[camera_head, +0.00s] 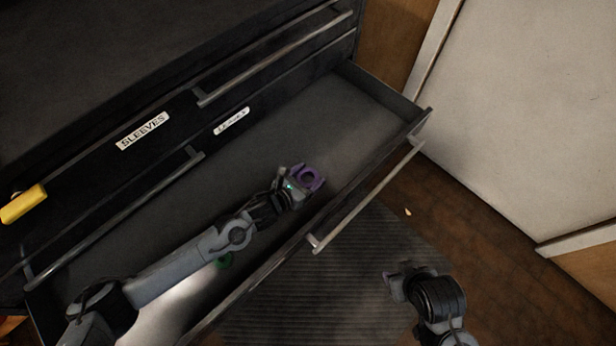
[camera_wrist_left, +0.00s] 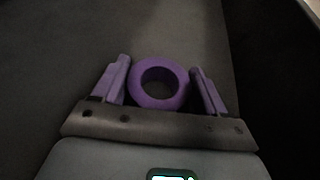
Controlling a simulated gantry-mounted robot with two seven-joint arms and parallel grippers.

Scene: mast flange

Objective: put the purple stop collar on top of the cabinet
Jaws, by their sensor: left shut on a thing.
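The purple stop collar (camera_head: 307,174) is a thick ring inside the open drawer's outline, towards its right part. My left gripper (camera_head: 305,179) is shut on it. In the left wrist view the collar (camera_wrist_left: 159,83) sits between the two purple fingers (camera_wrist_left: 160,86), its hole facing the camera. How far it is above the drawer floor I cannot tell. The black cabinet (camera_head: 70,75) fills the upper left, its broad dark top above the drawer fronts. My right gripper (camera_head: 392,284) is outside the drawer, at lower right; its jaw opening is not clear.
The long open drawer (camera_head: 345,105) has a raised front wall and a bar handle (camera_head: 370,195). A yellow object (camera_head: 22,204) is at the far left. A pale panel (camera_head: 530,110) stands at right.

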